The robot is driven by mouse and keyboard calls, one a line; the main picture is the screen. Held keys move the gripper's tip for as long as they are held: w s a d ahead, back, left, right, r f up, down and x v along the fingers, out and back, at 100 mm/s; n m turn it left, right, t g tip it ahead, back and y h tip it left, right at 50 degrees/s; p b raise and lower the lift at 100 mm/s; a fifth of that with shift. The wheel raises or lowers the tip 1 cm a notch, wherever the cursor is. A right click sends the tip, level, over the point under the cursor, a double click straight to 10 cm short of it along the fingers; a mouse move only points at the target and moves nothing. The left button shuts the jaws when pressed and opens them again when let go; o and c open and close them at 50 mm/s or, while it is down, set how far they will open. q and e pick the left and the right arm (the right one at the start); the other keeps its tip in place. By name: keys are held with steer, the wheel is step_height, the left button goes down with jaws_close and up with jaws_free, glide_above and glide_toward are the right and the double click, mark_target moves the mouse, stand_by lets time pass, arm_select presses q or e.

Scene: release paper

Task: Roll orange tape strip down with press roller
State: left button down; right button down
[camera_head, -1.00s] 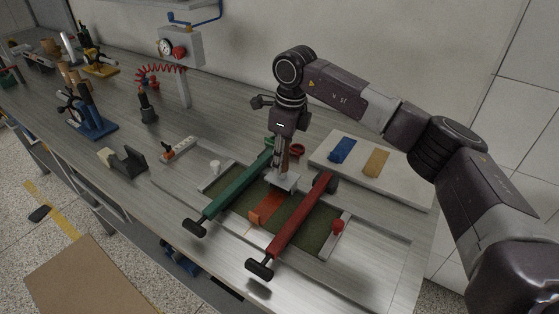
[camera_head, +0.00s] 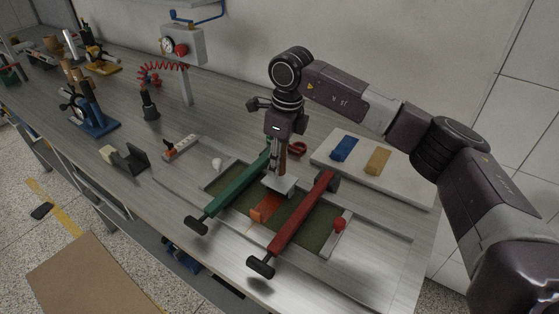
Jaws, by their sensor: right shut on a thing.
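The orange tape strip (camera_head: 266,207) lies on the dark green bed between a green bar (camera_head: 228,191) and a red bar (camera_head: 292,223). My right gripper (camera_head: 278,160) is above the bed, behind the strip, and is shut on a tool with a pale, flat lower end (camera_head: 281,185), which looks like the press roller. The tool's lower end is just behind the strip's visible part and hides what lies under it. I cannot tell whether it touches the strip. My left gripper is not in view.
A pale board with a blue piece (camera_head: 343,149) and a yellow piece (camera_head: 376,162) lies to the right. A grey block (camera_head: 131,159) and a blue stand (camera_head: 92,122) are at the left.

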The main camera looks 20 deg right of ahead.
steer(key=shift+s+a+f, duration=0.15)
steer(key=shift+s+a, duration=0.6)
steer(key=shift+a, duration=0.1)
steer(key=shift+s+a, duration=0.45)
steer(key=shift+a, duration=0.15)
step_height(320, 180, up, 7)
steer(key=p, duration=0.3)
steer(key=shift+r+p, duration=0.2)
steer(key=shift+p, duration=0.15)
stand_by(0.3)
